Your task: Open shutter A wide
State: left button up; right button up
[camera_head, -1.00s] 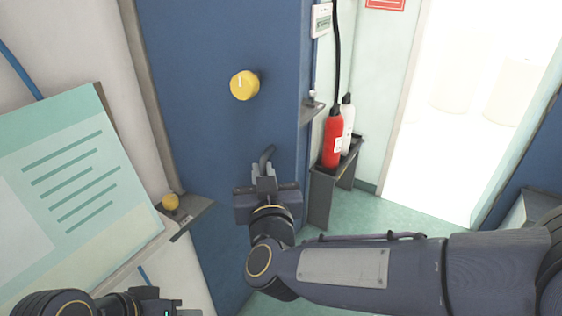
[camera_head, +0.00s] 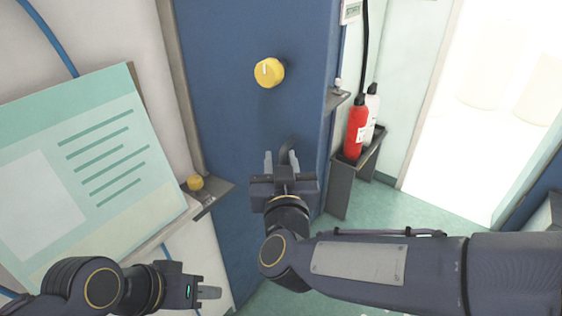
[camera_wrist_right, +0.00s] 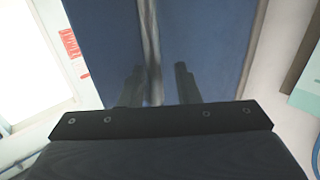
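A tall blue panel (camera_head: 225,130) with a yellow knob (camera_head: 269,72) stands in the middle of the head view. I see no label telling whether it is shutter A. A dark curved handle (camera_head: 287,149) shows just beyond my right gripper (camera_head: 281,162), partly hidden by it. In the right wrist view the two fingers of my right gripper (camera_wrist_right: 158,85) are apart, in front of the blue surface (camera_wrist_right: 210,40). A grey upright strip (camera_wrist_right: 151,50) shows between them; I cannot tell if they touch it. My left gripper (camera_head: 208,292) is low at the left, its finger gap unclear.
A green-and-white board (camera_head: 90,170) leans at the left. A red extinguisher (camera_head: 355,128) and white bottle (camera_head: 371,112) stand on a dark stand (camera_head: 345,185). A bright doorway (camera_head: 460,110) is at the right.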

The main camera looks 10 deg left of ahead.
jog(key=shift+d, duration=0.1)
jog(key=b+v, duration=0.1)
jog(key=v, duration=0.6)
jog(key=shift+s+b, duration=0.35)
jog(key=shift+s, duration=0.05)
jog(key=w+d+f+g+y, duration=0.1)
jog(key=d+f+g+y, duration=0.2)
jog(key=d, duration=1.1)
jog(key=s+d+f+m+g+h, duration=0.4)
jog(key=s+d+f+g, duration=0.4)
jog(key=s+d+f, duration=0.4)
jog(key=s+d+m, duration=0.1)
jog(key=s+d, duration=0.2)
jog(key=shift+f+g, duration=0.2)
jog(key=shift+g, duration=0.1)
